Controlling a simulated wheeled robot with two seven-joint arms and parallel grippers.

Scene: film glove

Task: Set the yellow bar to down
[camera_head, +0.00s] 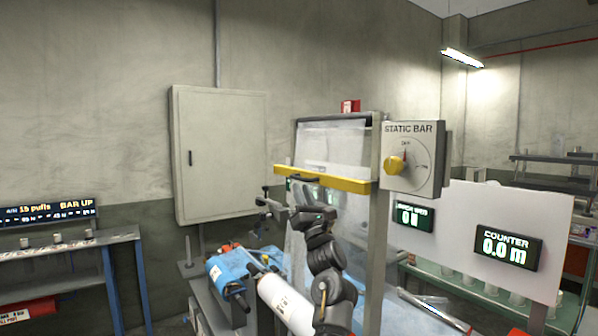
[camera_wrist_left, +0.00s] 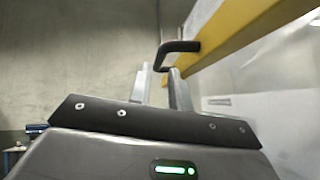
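The yellow bar (camera_head: 345,184) spans the front of a tall frame with clear film, at mid-height. It also crosses the upper right of the left wrist view (camera_wrist_left: 235,35). A black handle (camera_head: 303,178) sticks out from the bar; the left wrist view shows its bent end (camera_wrist_left: 180,46) near my fingertips. My left gripper (camera_head: 312,194) is just below the bar, fingers pointing at the handle. In the left wrist view its two fingers (camera_wrist_left: 160,78) stand apart, with the handle's end at their tips; I cannot tell whether they touch it. My right gripper is not in view.
A sign (camera_head: 50,212) at left reads BAR UP. A counter display (camera_head: 507,248) reads 0.0 m.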

